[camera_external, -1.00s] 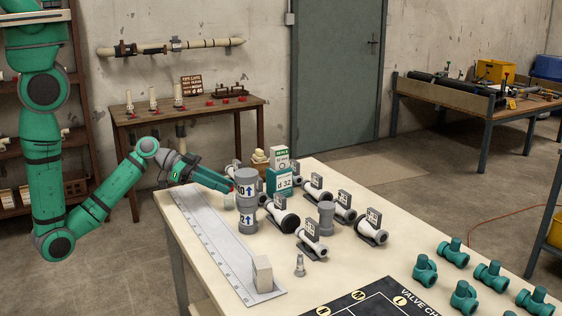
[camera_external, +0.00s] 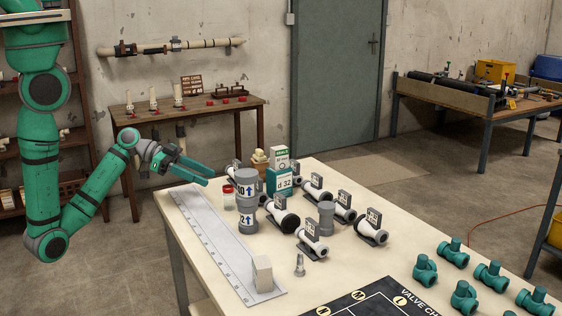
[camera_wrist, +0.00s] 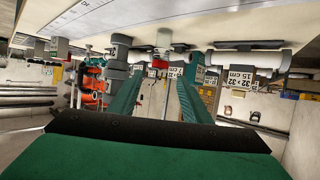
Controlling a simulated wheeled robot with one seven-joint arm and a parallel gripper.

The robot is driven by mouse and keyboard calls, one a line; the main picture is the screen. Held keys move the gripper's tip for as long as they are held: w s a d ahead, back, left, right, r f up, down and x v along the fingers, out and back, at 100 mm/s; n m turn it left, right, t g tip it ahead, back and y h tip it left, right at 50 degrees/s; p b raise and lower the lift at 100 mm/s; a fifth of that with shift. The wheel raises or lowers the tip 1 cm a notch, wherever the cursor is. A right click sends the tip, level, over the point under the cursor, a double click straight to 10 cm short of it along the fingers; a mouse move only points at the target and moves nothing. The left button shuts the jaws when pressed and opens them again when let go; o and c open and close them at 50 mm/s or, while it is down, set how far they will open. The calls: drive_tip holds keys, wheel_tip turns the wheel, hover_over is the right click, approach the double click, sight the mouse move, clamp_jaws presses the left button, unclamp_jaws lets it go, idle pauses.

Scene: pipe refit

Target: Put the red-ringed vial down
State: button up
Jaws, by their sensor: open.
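The red-ringed vial (camera_external: 228,197) stands upright on the near table, by the upper end of the metal ruler and left of the stacked grey pipe pieces. It is small and whitish with a red band. In the wrist view the vial (camera_wrist: 160,59) appears just beyond the fingertips, apart from them. My gripper (camera_external: 208,177) is open and empty, above and to the left of the vial. In the wrist view my gripper (camera_wrist: 158,72) shows its two green fingers spread apart with a clear gap between them.
The stacked grey pipe pieces (camera_external: 246,203) stand close to the vial's right. A teal box (camera_external: 280,181) and several white pipe fittings fill the table's middle. The metal ruler (camera_external: 215,240) lies along the left edge, with a pale block (camera_external: 262,274) at its lower end.

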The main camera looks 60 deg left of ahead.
drive_tip(key=shift+v, duration=2.6)
